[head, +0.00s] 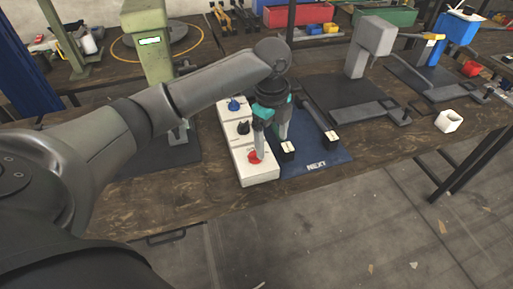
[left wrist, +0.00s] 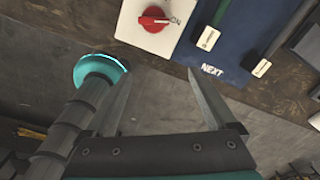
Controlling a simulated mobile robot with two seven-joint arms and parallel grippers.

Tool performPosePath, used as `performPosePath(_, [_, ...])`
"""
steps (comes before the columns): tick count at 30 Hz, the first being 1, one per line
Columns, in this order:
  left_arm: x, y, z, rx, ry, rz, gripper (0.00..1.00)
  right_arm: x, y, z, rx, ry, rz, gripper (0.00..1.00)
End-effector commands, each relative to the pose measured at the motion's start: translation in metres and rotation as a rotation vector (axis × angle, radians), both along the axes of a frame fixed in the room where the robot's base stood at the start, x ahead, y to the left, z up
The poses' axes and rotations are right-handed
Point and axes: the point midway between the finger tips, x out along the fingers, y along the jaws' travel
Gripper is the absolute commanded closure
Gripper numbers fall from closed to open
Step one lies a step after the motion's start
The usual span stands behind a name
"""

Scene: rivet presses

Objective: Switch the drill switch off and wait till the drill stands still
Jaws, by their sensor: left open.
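A white switch box (head: 241,160) stands on the bench, with a blue knob (head: 235,104), a black knob (head: 243,127) and a red knob (head: 256,157) in a row. The red knob (left wrist: 154,18) also shows at the top of the left wrist view, with a small label beside it. I cannot read which knob is the drill switch. My left gripper (head: 271,148) is open and empty, pointing down over the box's front end and the blue mat. In the left wrist view its fingers (left wrist: 157,78) are apart with nothing between them. No turning drill can be made out.
A green machine (head: 148,45) stands behind my arm, a grey press (head: 370,45) to the right. A white cup-like part (head: 448,121) sits near the bench's front edge.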

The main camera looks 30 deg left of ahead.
Motion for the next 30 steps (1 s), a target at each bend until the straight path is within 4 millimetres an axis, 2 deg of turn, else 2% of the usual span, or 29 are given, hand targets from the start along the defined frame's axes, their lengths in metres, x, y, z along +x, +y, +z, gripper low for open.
performPosePath(1, [0.006, 0.015, 0.018, 0.017, 0.003, -0.026, 0.1, 0.0, 0.0, 0.0, 0.0, -0.001, 0.0, 1.0])
performPosePath(6, [0.012, 0.045, 0.056, 0.034, 0.033, -0.109, 0.1, 0.001, 0.0, 0.0, 0.0, -0.001, 0.0, 1.0])
performPosePath(9, [0.012, 0.055, 0.069, 0.034, 0.043, -0.135, 0.1, 0.001, 0.0, 0.0, 0.0, -0.001, 0.0, 1.0])
performPosePath(13, [0.011, 0.059, 0.073, 0.032, 0.049, -0.15, 0.1, 0.001, 0.0, -0.001, 0.0, -0.001, 0.0, 1.0])
performPosePath(17, [0.011, 0.058, 0.059, 0.032, 0.05, -0.151, 0.1, 0.001, 0.0, -0.004, 0.0, -0.002, 0.0, 1.0])
performPosePath(20, [0.011, 0.059, 0.041, 0.032, 0.051, -0.151, 0.1, 0.001, 0.0, -0.009, 0.0, -0.002, 0.0, 1.0])
performPosePath(30, [0.011, 0.058, -0.033, 0.033, 0.05, -0.15, 0.1, 0.001, 0.001, -0.026, 0.0, -0.002, 0.0, 1.0])
